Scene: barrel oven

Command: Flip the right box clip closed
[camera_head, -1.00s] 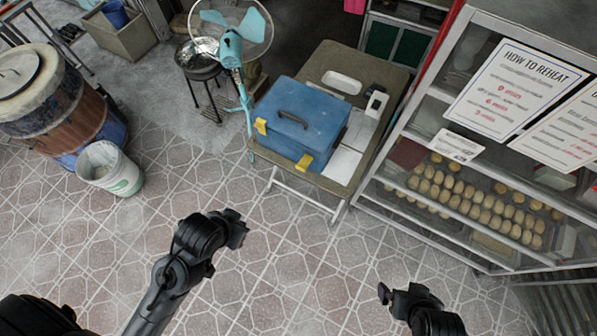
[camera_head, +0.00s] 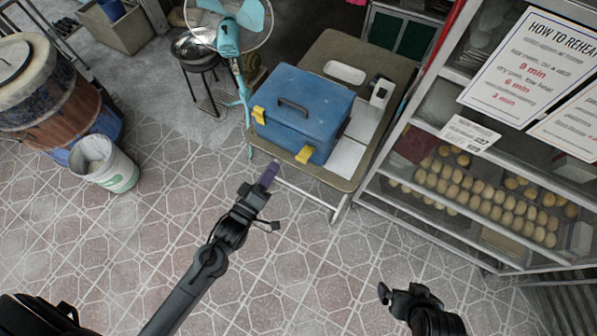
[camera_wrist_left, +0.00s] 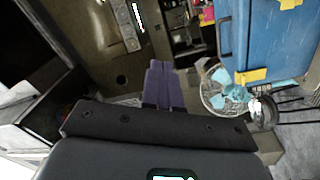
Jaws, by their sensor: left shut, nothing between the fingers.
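The blue box (camera_head: 302,112) sits closed-lidded on a small folding table, with two yellow clips on its front. The right clip (camera_head: 305,154) is at the lower right front and seems to stick outward. The left clip (camera_head: 258,115) is at the front's left end. My left gripper (camera_head: 268,173) is shut and empty, just in front of the table edge, left of the right clip and apart from it. In the left wrist view its purple fingers (camera_wrist_left: 163,85) are together, and the box (camera_wrist_left: 262,40) shows at the upper right. My right gripper (camera_head: 385,293) is low in the head view; its jaw opening is unclear.
The folding table (camera_head: 330,196) also carries a white dispenser (camera_head: 381,92). A standing fan (camera_head: 230,38) is left of the box. A glass display cabinet (camera_head: 412,127) with several buns stands close on the right. The tiled floor in front is clear.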

